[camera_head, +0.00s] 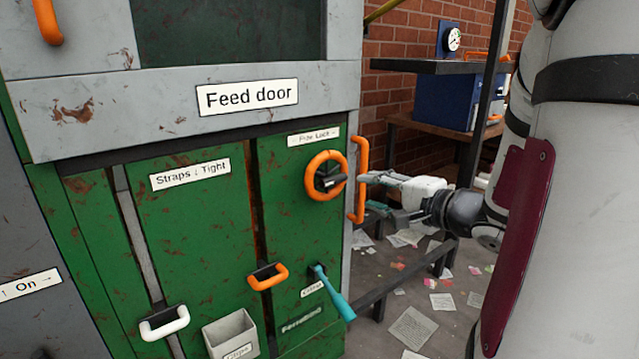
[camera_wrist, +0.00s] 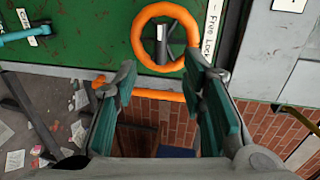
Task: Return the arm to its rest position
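My gripper (camera_head: 372,194) is at the right of the green machine front, with its fingers pointing left at the vertical orange handle (camera_head: 361,180) on the door edge. In the wrist view my gripper (camera_wrist: 160,72) is open, with a wide gap between its green-padded fingers and nothing clamped in it. The orange handle (camera_wrist: 150,94) crosses the view behind that gap; I cannot tell whether it touches a finger. The orange ring with a dark knob (camera_head: 326,175) lies just left of the handle, and the ring also shows beyond the fingertips in the wrist view (camera_wrist: 143,40).
A teal lever (camera_head: 333,292), an orange handle (camera_head: 268,277), a white handle (camera_head: 164,323) and a grey bin (camera_head: 232,336) stick out from the front below. A shelf (camera_head: 440,67) with a gauge stands behind, right. Low dark rails (camera_head: 410,275) and scattered papers lie below my gripper.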

